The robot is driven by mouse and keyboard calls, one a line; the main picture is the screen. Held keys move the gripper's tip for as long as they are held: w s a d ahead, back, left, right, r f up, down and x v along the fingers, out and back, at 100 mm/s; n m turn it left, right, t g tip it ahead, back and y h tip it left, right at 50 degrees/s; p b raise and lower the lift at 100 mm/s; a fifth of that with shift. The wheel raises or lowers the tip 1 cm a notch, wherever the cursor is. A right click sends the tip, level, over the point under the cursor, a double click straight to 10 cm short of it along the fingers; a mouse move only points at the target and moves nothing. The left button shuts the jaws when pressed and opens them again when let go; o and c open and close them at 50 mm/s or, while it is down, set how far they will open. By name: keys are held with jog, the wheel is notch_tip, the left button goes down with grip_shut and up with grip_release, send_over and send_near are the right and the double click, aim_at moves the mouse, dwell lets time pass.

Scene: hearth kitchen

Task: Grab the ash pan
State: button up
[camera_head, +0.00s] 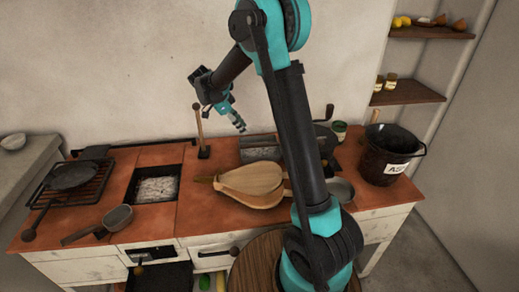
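No thing in view is marked as the ash pan. A dark, shallow tray (160,277) shows at the bottom edge, under the front of the hearth counter and partly cut off; it may be the ash pan. A round wooden knob (139,270) is at its left. A square opening with grey ash (157,189) lies in the counter top above it. My gripper (238,124) is in the air over the back of the counter, pointing down and right, well apart from the tray. I see nothing held, but its fingers are too small to judge.
Bellows (255,181) lie mid-counter, with a grey ribbed box (259,150) behind. A grey scoop (117,218) lies front left, near a rack with a black pan (73,175). A black labelled bucket (389,155) stands right. A round wooden top (262,262) is front centre.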

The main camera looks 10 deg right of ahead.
aim_at(259, 144)
jog(key=x, duration=0.8)
jog(key=shift+s+d+x, duration=0.1)
jog(key=shift+s+x, duration=0.05)
jog(key=shift+x, duration=1.15)
jog(key=shift+s+d+x, duration=0.1)
jog(key=shift+d+x, duration=0.05)
jog(key=shift+x, duration=1.2)
jog(key=shift+r, duration=0.2)
grip_shut()
